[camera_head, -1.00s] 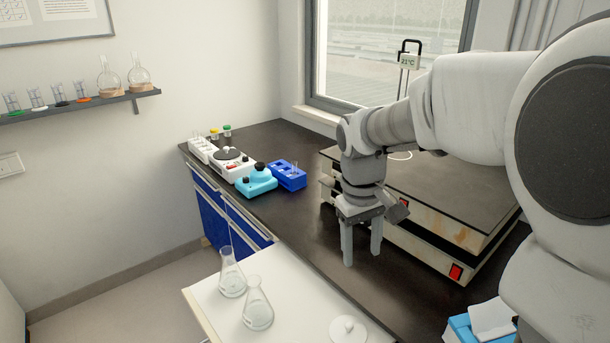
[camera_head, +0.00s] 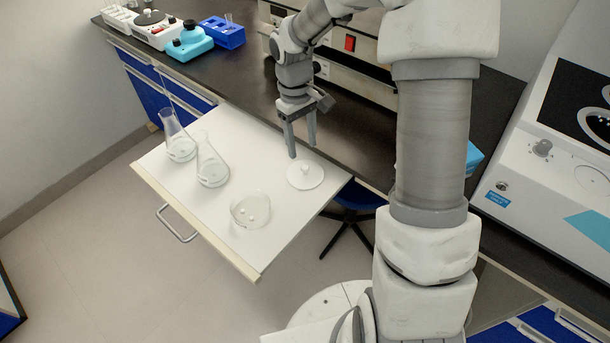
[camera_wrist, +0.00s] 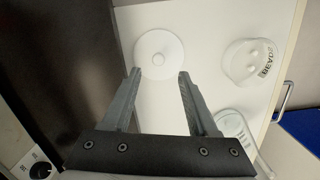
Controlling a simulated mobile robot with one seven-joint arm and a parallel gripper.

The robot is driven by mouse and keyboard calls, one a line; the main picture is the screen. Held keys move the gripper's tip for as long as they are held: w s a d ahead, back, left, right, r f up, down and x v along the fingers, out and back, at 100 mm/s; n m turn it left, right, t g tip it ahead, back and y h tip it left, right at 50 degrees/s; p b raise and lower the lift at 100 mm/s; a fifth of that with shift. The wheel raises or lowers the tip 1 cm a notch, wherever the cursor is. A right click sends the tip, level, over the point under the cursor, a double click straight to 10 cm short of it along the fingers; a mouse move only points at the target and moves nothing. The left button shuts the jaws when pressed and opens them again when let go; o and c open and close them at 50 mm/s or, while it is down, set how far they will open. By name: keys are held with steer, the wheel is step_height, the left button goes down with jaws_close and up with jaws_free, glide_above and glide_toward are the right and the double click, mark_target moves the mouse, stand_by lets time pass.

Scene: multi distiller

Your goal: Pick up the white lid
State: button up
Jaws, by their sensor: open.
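The white lid (camera_head: 305,175) is a flat round disc with a small knob in its middle. It lies on the white pull-out board (camera_head: 240,143), near the board's right corner. My gripper (camera_head: 302,150) is open and empty, pointing down just above and behind the lid in the head view. In the wrist view the lid (camera_wrist: 159,54) is ahead of the fingertips, with its knob between the lines of the two fingers (camera_wrist: 158,74). The fingers look apart from the lid, though the exact height gap is hard to tell.
A glass dish (camera_head: 250,209) with small white balls stands in front of the lid. Two glass flasks (camera_head: 211,170) (camera_head: 179,145) stand on the board's left. The dark counter (camera_head: 245,80) runs behind, with heavy equipment (camera_head: 350,75) on it. The board between flasks and lid is clear.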

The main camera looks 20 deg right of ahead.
mark_target(305, 167)
steer(key=f, duration=0.2)
steer(key=f+b, duration=0.1)
steer(key=f, duration=0.4)
steer(key=shift+s+d+b, duration=0.25)
steer(key=shift+b, duration=0.1)
steer(key=shift+r, duration=0.1)
jaws_close()
